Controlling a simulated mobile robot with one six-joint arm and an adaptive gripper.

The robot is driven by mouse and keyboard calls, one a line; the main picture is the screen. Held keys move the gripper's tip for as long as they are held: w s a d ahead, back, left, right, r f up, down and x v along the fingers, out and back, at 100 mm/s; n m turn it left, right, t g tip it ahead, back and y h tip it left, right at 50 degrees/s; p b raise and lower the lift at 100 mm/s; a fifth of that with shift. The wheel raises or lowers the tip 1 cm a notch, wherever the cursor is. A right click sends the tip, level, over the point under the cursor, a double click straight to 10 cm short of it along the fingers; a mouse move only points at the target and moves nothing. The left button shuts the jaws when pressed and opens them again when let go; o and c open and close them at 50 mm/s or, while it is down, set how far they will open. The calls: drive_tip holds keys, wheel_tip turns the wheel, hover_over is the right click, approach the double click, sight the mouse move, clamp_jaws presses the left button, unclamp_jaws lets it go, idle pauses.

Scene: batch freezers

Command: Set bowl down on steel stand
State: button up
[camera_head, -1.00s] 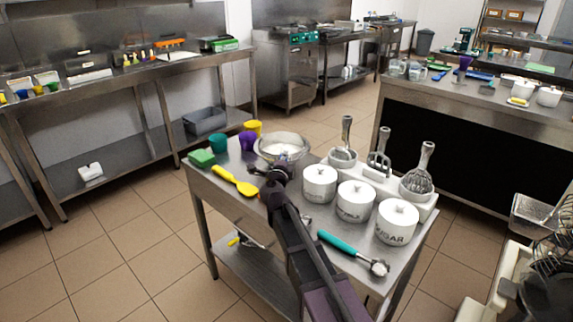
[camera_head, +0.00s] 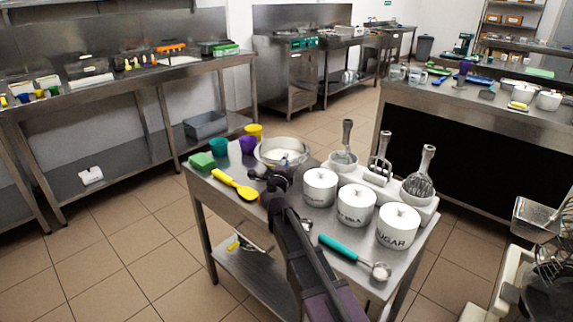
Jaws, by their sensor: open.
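The steel bowl (camera_head: 282,149) sits upright at the back of the small steel stand (camera_head: 243,207), with a whitish inside. My arm reaches in from the bottom of the picture. My gripper (camera_head: 284,163) is at the near rim of the bowl and open. Whether its fingers touch the rim is too small to tell. The arm hides part of the stand's top and the near side of the bowl.
Purple (camera_head: 248,144), teal (camera_head: 219,147) and yellow (camera_head: 254,131) cups, a green sponge (camera_head: 202,160) and a yellow spoon (camera_head: 235,185) lie left of the bowl. White canisters (camera_head: 356,206), a utensil holder (camera_head: 402,190) and a teal-handled scoop (camera_head: 353,256) crowd the right.

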drive_tip(key=shift+r, duration=0.15)
drive_tip(key=s, duration=0.4)
drive_tip(key=s+a, duration=0.1)
drive_tip(key=s, duration=0.7)
drive_tip(key=shift+a, duration=0.2)
drive_tip(key=shift+f, duration=0.2)
